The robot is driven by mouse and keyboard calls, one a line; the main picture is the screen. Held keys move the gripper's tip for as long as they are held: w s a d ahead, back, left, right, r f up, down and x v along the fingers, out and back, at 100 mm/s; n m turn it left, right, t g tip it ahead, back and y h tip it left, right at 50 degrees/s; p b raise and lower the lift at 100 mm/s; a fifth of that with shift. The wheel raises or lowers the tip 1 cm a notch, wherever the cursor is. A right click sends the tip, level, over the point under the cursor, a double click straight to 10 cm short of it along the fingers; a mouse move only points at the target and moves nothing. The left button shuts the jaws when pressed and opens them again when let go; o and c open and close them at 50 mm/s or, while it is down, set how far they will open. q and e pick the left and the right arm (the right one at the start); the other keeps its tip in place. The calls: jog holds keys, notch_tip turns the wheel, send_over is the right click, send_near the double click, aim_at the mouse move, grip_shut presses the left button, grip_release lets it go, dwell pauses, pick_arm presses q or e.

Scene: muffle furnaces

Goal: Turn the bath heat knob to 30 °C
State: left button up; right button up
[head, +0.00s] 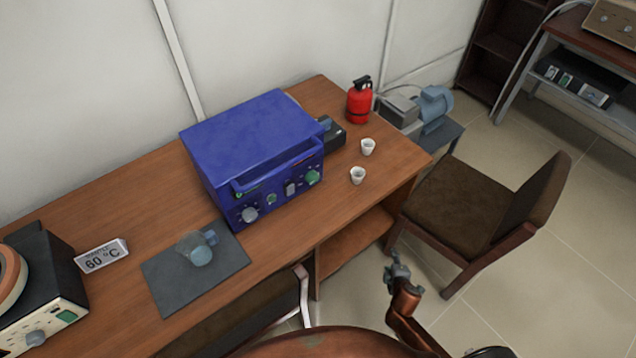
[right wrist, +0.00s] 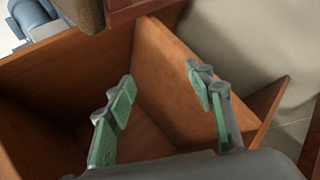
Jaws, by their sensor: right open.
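A dark box-shaped device (head: 45,275) with a round orange-rimmed top stands at the left end of the wooden table. Its pale front carries a grey knob (head: 36,338) and a green element; its knob setting is too small to read. I cannot tell for certain that this is the bath. A white sign (head: 102,256) reading 60 °C lies beside it. My right gripper (head: 398,272) is open and empty, in front of the table's right part and far from that knob. In the right wrist view its two green-padded fingers (right wrist: 162,80) are spread before wooden shelf panels. My left gripper is not in view.
A blue furnace (head: 250,145) with front knobs stands mid-table. A dark mat (head: 165,285) bears a glassy blue item (head: 200,252). A brown chair (head: 470,195) is near my right gripper.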

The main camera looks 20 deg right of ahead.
jog(key=w+a+r+n+t+b, duration=0.1)
jog(key=w+a+r+n+t, duration=0.15)
jog(key=r, duration=0.75)
jog(key=w+a+r+n+t, duration=0.2)
jog(key=w+r, duration=0.2)
jog(key=r, duration=0.6)
jog(key=w+a+r+n+t+b, duration=0.1)
jog(key=w+a+r+n+t, duration=0.15)
jog(key=r, duration=0.65)
jog(key=w+a+r+n+t+y, duration=0.2)
jog(key=w+a+r+n+y, duration=0.2)
jog(key=a+r+n+y, duration=0.25)
jog(key=n+g+y, duration=0.1)
jog(key=n+y, duration=0.2)
jog(key=n, duration=0.8)
send_near(315, 179)
jog(key=shift+w+r, duration=0.3)
jog(key=shift+w, duration=0.15)
jog(key=shift+w+a+n, duration=0.25)
jog(key=shift+w, duration=0.05)
jog(key=x, duration=0.7)
jog(key=shift+a+f, duration=0.1)
jog(key=shift+f, duration=0.1)
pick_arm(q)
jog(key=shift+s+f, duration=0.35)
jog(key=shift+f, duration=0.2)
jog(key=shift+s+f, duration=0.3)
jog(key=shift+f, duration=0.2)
pick_arm(e)
jog(key=shift+s, duration=0.1)
